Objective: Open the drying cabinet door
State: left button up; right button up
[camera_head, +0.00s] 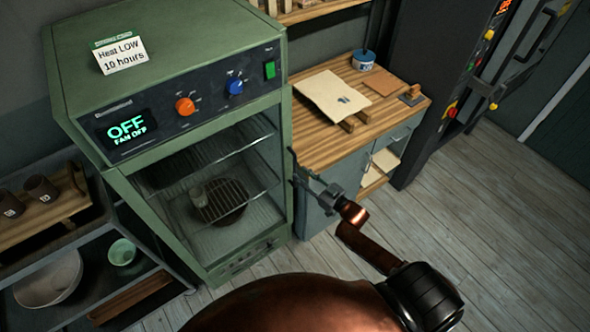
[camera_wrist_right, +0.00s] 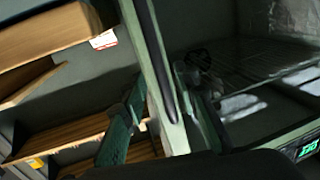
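The green drying cabinet (camera_head: 165,65) stands at the left of the head view. Its glass-fronted door (camera_head: 160,222) looks shut, with wire shelves visible behind the pane. A slim dark handle (camera_head: 293,165) runs upright at the door's right edge. My right gripper (camera_head: 300,183) is at that edge, beside the handle's lower part. In the right wrist view, the fingers of my right gripper (camera_wrist_right: 160,115) are apart, one each side of the green door edge and dark handle (camera_wrist_right: 162,65); contact is unclear. My left gripper is not in view.
A wooden-topped workbench (camera_head: 310,115) stands right of the cabinet, with a board and small pot on it. A dark machine (camera_head: 425,60) is further right. A shelf rack (camera_head: 90,270) with pots stands at left. The plank floor (camera_head: 480,210) at right is clear.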

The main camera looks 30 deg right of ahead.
aim_at(295, 170)
jog(key=shift+x, duration=2.3)
jog(key=shift+f, duration=0.1)
jog(key=shift+c, duration=0.2)
grip_shut()
